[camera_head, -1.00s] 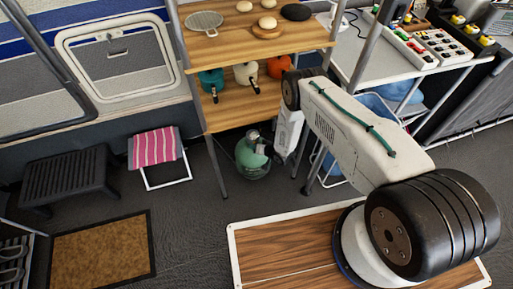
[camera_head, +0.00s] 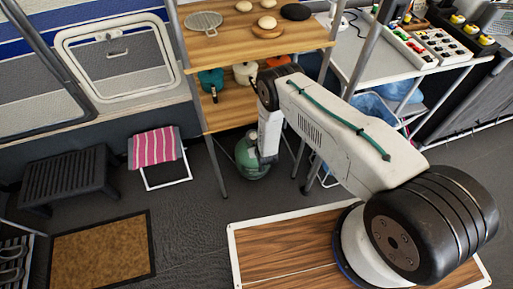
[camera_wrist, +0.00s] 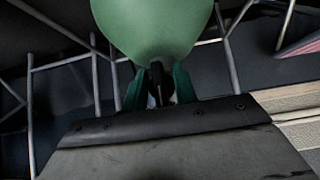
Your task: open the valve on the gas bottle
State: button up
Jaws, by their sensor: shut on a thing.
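The green gas bottle (camera_head: 248,158) stands on the dark floor under the wooden shelf in the head view. My arm comes down from the right and covers the bottle's top, so its valve is hidden there. In the wrist view the rounded green body of the bottle (camera_wrist: 155,25) fills the top middle. My gripper (camera_wrist: 158,78), with green fingers, is right at the bottle. A narrow dark part, seemingly the valve (camera_wrist: 157,76), is between the fingers, and they are shut on it. Its exact turn position cannot be told.
The shelf (camera_head: 225,112) and its metal legs stand close around the bottle. A pink striped stool (camera_head: 155,147) is to the left, and a brown mat (camera_head: 100,258) lies on the floor at front left. Thin metal legs also show in the wrist view.

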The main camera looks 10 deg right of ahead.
jog(key=shift+w, duration=0.1)
jog(key=o, duration=0.6)
jog(key=v, duration=0.8)
jog(key=shift+a, duration=0.1)
